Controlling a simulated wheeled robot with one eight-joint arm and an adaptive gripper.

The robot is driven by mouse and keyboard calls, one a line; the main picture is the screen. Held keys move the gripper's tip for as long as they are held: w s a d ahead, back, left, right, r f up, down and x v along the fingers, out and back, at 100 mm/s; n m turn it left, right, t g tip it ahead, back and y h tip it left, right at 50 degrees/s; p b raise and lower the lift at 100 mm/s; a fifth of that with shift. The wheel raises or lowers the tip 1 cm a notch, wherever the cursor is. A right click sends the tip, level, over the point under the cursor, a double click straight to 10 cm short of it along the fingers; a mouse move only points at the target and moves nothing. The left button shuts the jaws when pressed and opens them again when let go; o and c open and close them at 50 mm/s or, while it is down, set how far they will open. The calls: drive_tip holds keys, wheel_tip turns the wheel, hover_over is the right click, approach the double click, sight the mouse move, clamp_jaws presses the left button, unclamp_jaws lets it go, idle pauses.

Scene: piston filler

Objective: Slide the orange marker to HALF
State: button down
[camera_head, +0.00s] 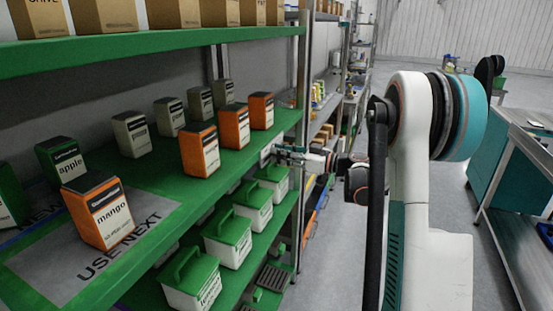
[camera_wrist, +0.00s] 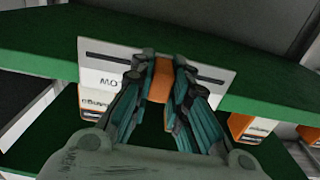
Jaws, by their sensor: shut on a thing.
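In the wrist view the orange marker (camera_wrist: 160,80) sits on a white plate (camera_wrist: 105,63) with a dark horizontal slot, fixed at the green shelf's edge. My gripper (camera_wrist: 160,88) is shut on the marker, with one finger on each side of it. Black letters starting "MO" show on the plate left of the fingers; the fingers cover part of the plate, and I cannot read the word HALF. In the head view my gripper (camera_head: 288,153) is at the right end of the shelf edge, close to the small pale plate (camera_head: 266,153); the marker is too small to tell there.
The middle shelf (camera_head: 170,200) holds orange, grey and green cartons, including a mango carton (camera_head: 98,210) on a "USE NEXT" mat. Green-lidded tubs (camera_head: 228,237) stand on the shelf below. A bench (camera_head: 520,160) stands at the right, with open floor between.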

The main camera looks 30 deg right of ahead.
drive_tip(key=shift+w+d, duration=0.1)
drive_tip(key=c, duration=1.5)
unclamp_jaws()
drive_tip(key=shift+d, duration=0.1)
drive_tip(key=v, duration=1.2)
